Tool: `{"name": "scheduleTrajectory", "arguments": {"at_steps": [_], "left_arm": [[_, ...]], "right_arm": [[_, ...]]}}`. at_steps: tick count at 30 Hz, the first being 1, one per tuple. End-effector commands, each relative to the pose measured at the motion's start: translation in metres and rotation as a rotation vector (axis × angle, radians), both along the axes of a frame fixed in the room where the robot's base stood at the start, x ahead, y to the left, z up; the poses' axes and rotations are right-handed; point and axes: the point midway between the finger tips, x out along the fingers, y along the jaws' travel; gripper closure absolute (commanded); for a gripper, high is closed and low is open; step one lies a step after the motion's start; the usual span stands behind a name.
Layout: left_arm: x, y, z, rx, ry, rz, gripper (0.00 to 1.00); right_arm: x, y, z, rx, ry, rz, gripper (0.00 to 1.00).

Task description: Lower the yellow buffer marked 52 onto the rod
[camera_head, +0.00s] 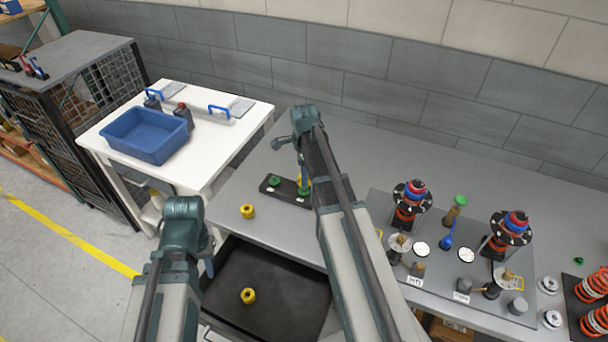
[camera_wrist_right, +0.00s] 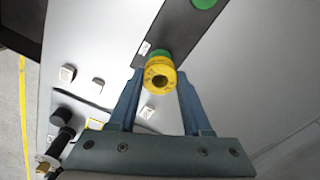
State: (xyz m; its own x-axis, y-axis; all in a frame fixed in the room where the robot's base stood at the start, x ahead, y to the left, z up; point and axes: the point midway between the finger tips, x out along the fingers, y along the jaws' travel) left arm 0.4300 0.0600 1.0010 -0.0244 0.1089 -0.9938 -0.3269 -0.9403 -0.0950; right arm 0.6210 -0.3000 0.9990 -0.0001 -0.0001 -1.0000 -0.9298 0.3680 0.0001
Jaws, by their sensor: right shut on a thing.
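A yellow buffer (camera_wrist_right: 160,75) with a dark centre hole sits between the fingers of my right gripper (camera_wrist_right: 158,84). Its marking is too small to read. A green piece (camera_wrist_right: 160,54) shows just behind it, over the black strip. I cannot tell whether they touch, and no rod shows clearly. In the head view the right arm partly hides the held buffer, above the black strip (camera_head: 270,189) with green pieces (camera_head: 274,181). My left gripper (camera_head: 208,266) is at the lower left, mostly behind its wrist, away from the strip.
One yellow buffer (camera_head: 247,211) stands on the grey table left of the strip, another (camera_head: 248,296) in the black tray (camera_head: 290,310). A grey board (camera_head: 440,285) with coil assemblies lies right. A blue bin (camera_head: 146,136) is on the white table. The table behind the strip is clear.

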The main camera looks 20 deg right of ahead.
Motion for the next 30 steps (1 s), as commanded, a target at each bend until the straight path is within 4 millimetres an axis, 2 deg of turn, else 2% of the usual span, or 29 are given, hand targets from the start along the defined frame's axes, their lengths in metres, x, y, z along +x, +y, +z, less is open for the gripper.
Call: {"name": "scheduleTrajectory", "arguments": {"at_steps": [14, 30], "left_arm": [[0.000, 0.000, -0.021, 0.000, 0.000, 0.000, 0.70], [0.000, 0.000, -0.021, 0.000, 0.000, 0.000, 0.70]], "right_arm": [[0.000, 0.000, -0.021, 0.000, 0.000, 0.000, 1.00], [0.000, 0.000, -0.021, 0.000, 0.000, 0.000, 1.00]]}}
